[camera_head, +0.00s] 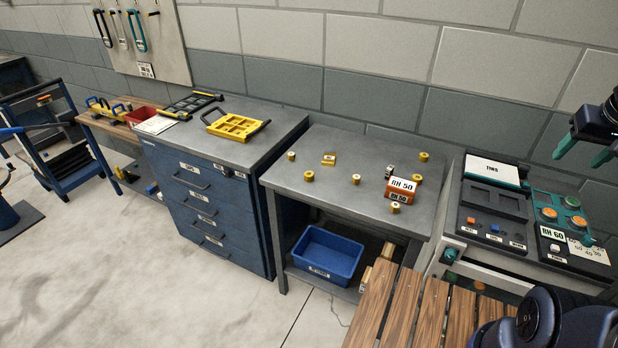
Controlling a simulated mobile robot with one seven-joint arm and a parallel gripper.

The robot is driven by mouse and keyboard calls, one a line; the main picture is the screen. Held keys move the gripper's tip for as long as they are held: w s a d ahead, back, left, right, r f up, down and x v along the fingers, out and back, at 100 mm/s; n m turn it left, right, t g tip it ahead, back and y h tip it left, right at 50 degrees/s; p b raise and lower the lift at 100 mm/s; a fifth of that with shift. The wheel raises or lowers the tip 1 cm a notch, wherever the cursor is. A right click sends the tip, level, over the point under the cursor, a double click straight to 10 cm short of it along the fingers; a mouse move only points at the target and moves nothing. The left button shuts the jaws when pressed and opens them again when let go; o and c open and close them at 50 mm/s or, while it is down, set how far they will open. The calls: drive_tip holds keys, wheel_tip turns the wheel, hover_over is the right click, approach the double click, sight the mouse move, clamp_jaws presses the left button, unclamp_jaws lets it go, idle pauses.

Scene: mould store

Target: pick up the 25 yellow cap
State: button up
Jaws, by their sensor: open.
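Another cap (418,178) is beside the orange block. I cannot read any number on them, so I cannot tell which is 25. My gripper (584,151), with teal fingers, is open and empty at the upper right edge, away from the caps. It is partly cut off by the frame.
A blue bin (327,255) sits below. A wooden slatted surface (430,312) lies in front.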

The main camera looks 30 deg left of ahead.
drive_tip(key=w+a+n+g, duration=0.1)
drive_tip(key=w+a+n, duration=0.1)
drive_tip(key=w+a, duration=0.7)
drive_tip(key=w+a+n+g, duration=0.1)
drive_tip(key=w+a+n, duration=0.1)
drive_tip(key=w+a, duration=0.7)
drive_tip(key=n+g, duration=0.2)
drive_tip(key=n, duration=0.5)
hover_over(309, 174)
wheel_tip(309, 174, down, 24)
wheel_tip(309, 174, down, 10)
drive_tip(key=shift+w+f, duration=0.1)
drive_tip(key=shift+c, duration=0.5)
drive_tip(key=c, duration=0.9)
